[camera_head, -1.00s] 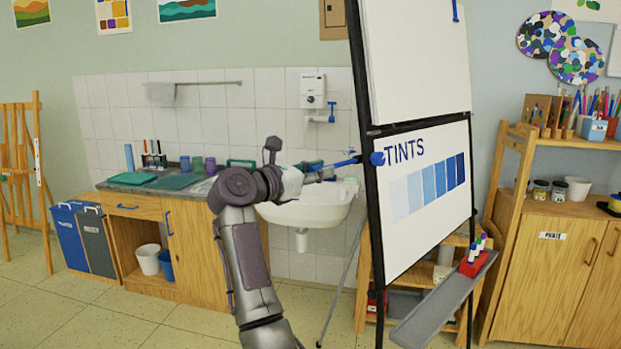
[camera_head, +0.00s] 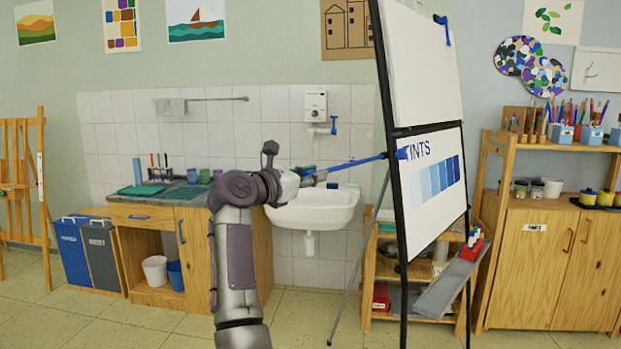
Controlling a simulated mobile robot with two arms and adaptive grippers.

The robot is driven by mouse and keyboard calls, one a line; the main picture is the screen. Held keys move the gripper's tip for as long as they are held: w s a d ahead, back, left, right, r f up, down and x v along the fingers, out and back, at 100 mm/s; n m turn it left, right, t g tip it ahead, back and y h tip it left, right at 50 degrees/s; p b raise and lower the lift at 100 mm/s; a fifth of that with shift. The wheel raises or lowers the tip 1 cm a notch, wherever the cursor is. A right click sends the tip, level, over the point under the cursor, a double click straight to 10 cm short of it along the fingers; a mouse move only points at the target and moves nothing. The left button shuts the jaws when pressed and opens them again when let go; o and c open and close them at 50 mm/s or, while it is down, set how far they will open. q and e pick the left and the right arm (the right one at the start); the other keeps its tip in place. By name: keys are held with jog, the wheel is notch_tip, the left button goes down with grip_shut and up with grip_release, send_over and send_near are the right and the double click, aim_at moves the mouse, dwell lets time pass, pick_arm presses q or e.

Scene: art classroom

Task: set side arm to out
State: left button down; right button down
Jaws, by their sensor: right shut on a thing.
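The easel stand holds a white flip pad (camera_head: 425,70) above a board (camera_head: 432,180) with a row of blue tint squares. A blue side arm (camera_head: 362,161) sticks out to the left from the stand's black left post, at a blue knob. My right gripper (camera_head: 320,179) is shut on the far left end of this side arm. Its fingers are small and partly hidden by my wrist. A second blue arm (camera_head: 446,30) hangs down at the top right of the pad. My left gripper is not in view.
A white sink (camera_head: 318,208) lies behind my gripper. A grey tray (camera_head: 450,285) with a red marker holder juts from the stand's lower front. A wooden cabinet (camera_head: 545,265) stands at the right. Open floor shows at lower left.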

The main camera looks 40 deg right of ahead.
jog(key=shift+a, duration=0.1)
jog(key=c, duration=1.4)
grip_release()
jog(key=shift+c, duration=0.2)
jog(key=o, duration=0.5)
jog(key=shift+a, duration=0.2)
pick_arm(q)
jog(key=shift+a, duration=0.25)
pick_arm(e)
jog(key=a, duration=0.4)
jog(key=s+a, duration=0.1)
jog(key=a, duration=0.7)
jog(key=shift+s, duration=0.2)
